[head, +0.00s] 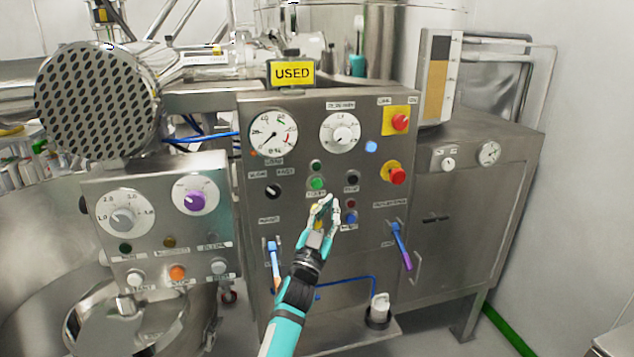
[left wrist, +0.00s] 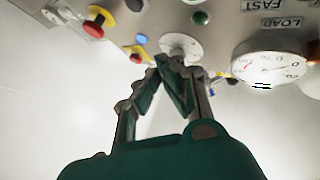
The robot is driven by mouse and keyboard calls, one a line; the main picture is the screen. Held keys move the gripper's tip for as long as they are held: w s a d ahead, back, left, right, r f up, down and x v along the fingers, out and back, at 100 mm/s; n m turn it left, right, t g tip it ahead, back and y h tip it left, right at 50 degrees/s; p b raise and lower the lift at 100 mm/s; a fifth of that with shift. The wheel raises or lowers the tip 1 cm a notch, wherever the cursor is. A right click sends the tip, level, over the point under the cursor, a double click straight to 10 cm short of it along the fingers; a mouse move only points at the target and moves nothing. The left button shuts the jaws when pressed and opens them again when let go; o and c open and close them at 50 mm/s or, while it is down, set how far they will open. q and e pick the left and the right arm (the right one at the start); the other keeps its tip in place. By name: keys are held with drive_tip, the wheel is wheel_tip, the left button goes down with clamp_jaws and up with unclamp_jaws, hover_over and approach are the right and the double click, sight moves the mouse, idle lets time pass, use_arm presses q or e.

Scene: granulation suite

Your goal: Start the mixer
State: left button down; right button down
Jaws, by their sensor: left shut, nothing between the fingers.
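The steel control panel (head: 330,225) of the mixer stands ahead in the head view. It carries a green button (head: 317,183), a small dark green one above it, a black button (head: 352,178) and a black knob (head: 273,191). My left gripper (head: 326,203) is shut and empty, in front of the panel just below the green button. The gap to the panel is hard to judge. In the left wrist view its fingertips (left wrist: 172,62) meet in front of a white dial (left wrist: 181,45); a green button (left wrist: 201,18) lies beyond. My right gripper is out of view.
Two red mushroom buttons (head: 400,122) (head: 396,175) sit on yellow plates at the panel's right. Blue and purple lever handles (head: 401,245) stick out lower down. A smaller control box (head: 155,215) with dials and several buttons stands left. A steel cabinet (head: 455,220) stands right.

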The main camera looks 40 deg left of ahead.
sight(316, 183)
use_arm(q)
drive_tip(key=shift+a+r, duration=0.1)
idle(0.3)
drive_tip(key=shift+w+a+b, duration=1)
drive_tip(key=shift+w+a, duration=0.45)
drive_tip(key=shift+a, duration=0.2)
drive_tip(key=shift+w+a+b, duration=0.95)
drive_tip(key=shift+w+a, duration=0.5)
drive_tip(key=shift+a, duration=0.2)
drive_tip(key=shift+w+a, duration=0.25)
drive_tip(key=shift+a, duration=0.05)
drive_tip(key=shift+w+a+b, duration=0.3)
drive_tip(key=shift+a+b, duration=0.05)
drive_tip(key=shift+b, duration=0.15)
drive_tip(key=shift+s+d+p, duration=0.5)
drive_tip(key=shift+s+d, duration=0.1)
drive_tip(key=shift+d, duration=0.05)
